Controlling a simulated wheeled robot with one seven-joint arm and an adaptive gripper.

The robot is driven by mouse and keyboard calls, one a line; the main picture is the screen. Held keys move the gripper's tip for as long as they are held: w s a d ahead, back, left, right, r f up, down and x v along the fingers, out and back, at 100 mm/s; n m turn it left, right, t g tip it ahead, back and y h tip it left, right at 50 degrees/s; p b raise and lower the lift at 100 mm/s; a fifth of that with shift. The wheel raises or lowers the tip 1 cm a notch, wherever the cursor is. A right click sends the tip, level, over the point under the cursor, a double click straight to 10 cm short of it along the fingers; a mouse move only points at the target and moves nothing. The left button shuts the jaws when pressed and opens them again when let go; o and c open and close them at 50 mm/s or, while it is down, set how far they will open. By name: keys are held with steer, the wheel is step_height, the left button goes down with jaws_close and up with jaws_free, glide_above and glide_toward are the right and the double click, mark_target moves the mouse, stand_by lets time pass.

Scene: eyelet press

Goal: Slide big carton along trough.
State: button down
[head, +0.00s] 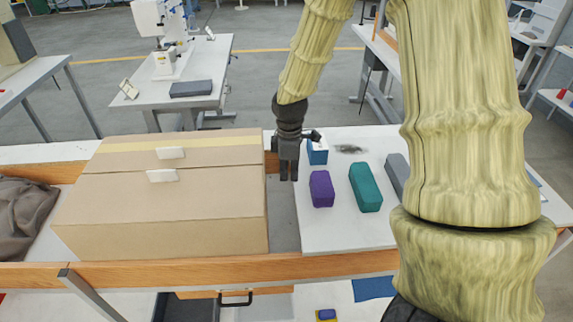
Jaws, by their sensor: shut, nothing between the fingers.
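The big carton (160,215) is a large closed brown cardboard box with a yellow tape strip and two white labels on top. It sits in the left part of the trough (284,222), between wooden rails. My gripper (289,179) is shut and empty, pointing down just right of the carton's right side, over the grey trough floor. A narrow gap seems to lie between the fingers and the carton; I cannot tell whether they touch.
A white board (345,232) right of the trough gap holds a purple block (321,189), a teal block (365,187), a blue-and-white box (317,152) and a grey block (397,175). Grey cloth (25,212) lies left of the carton. A wooden rail (200,273) runs along the front.

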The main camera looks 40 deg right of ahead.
steer(key=w+a+f+p, duration=0.2)
steer(key=a+f, duration=0.1)
steer(key=f, duration=0.2)
steer(key=shift+w, duration=0.2)
stand_by(0.3)
steer(key=shift+a, duration=0.2)
